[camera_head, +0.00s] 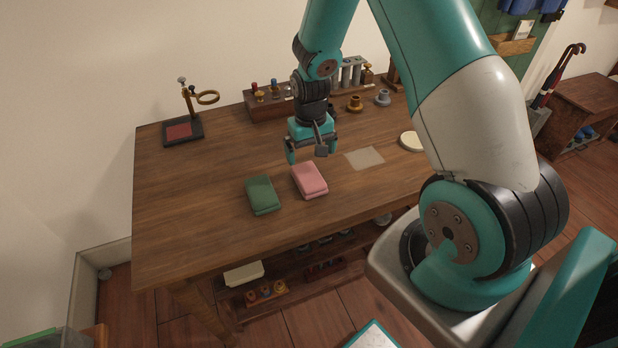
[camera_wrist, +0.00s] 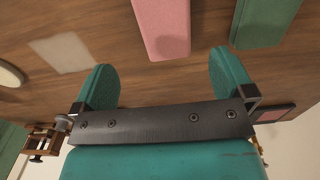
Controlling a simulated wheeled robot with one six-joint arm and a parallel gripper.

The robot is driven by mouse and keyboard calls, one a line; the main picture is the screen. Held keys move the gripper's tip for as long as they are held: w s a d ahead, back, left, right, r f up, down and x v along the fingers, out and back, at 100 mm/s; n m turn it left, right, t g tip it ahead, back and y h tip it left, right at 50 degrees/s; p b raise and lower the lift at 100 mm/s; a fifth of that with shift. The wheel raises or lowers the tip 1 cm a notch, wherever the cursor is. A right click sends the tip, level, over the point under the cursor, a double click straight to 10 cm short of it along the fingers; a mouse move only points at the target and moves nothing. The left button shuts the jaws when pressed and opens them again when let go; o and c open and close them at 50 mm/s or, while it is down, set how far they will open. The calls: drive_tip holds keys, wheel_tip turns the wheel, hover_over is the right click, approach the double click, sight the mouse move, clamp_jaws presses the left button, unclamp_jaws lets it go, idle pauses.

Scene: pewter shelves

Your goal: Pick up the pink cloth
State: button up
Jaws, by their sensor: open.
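The pink cloth (camera_head: 310,180) lies folded on the wooden table, just right of the folded green cloth (camera_head: 262,195). My gripper (camera_head: 307,156) is above the table, a little behind the pink cloth in the head view, with nothing between its fingers. In the wrist view the two teal fingers of my gripper (camera_wrist: 164,85) are spread apart. The pink cloth (camera_wrist: 163,28) shows beyond the fingertips at the top of that view, cut off by the frame edge. The green cloth (camera_wrist: 263,22) is to its right there.
A pale flat square (camera_head: 364,158) and a round white disc (camera_head: 411,141) lie right of the pink cloth. A ring stand (camera_head: 186,118) is at the back left. A rack with small items (camera_head: 272,105) lines the back edge.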

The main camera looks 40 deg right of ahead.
sight(309, 175)
wheel_tip(309, 175, down, 3)
drive_tip(key=shift+f, duration=0.1)
drive_tip(key=f, duration=0.2)
drive_tip(key=f+p, duration=0.1)
drive_tip(key=f, duration=0.1)
drive_tip(key=shift+s+a, duration=0.2)
drive_tip(key=shift+a, duration=0.2)
drive_tip(key=shift+f, duration=0.6)
drive_tip(key=c, duration=1)
